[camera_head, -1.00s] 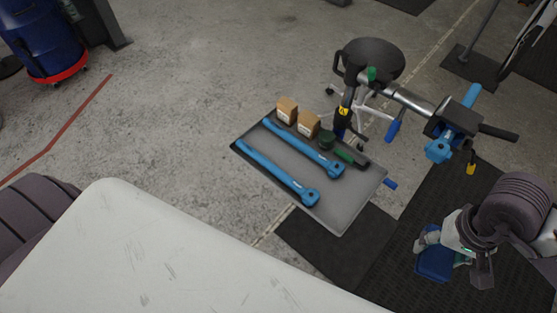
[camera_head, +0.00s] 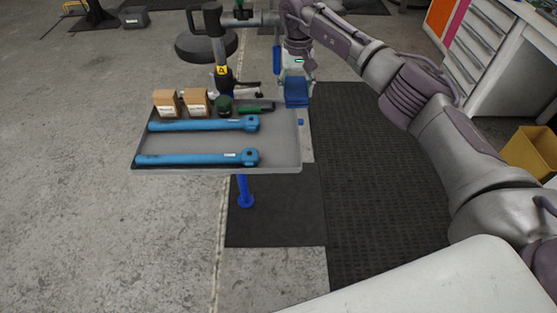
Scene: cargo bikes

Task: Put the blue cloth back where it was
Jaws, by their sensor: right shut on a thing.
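The blue cloth (camera_head: 296,92) is a folded blue block held in my right gripper (camera_head: 297,77). The gripper points down and is shut on the cloth. The cloth hangs near the back right corner of the grey tray (camera_head: 280,150), and I cannot tell whether it touches the tray. The tray holds two long blue tools (camera_head: 200,159), two small cardboard boxes (camera_head: 196,102), a dark green round item (camera_head: 223,105) and a green-handled tool (camera_head: 255,107). The tray's right part is bare. My left gripper is not in view.
A black stand post (camera_head: 221,50) rises behind the tray, with a round stool seat (camera_head: 195,46) behind it. A blue foot (camera_head: 245,200) is under the tray. Black mats (camera_head: 370,200) cover the floor at right. A white drawer cabinet (camera_head: 485,50) and yellow bin (camera_head: 530,152) stand at far right.

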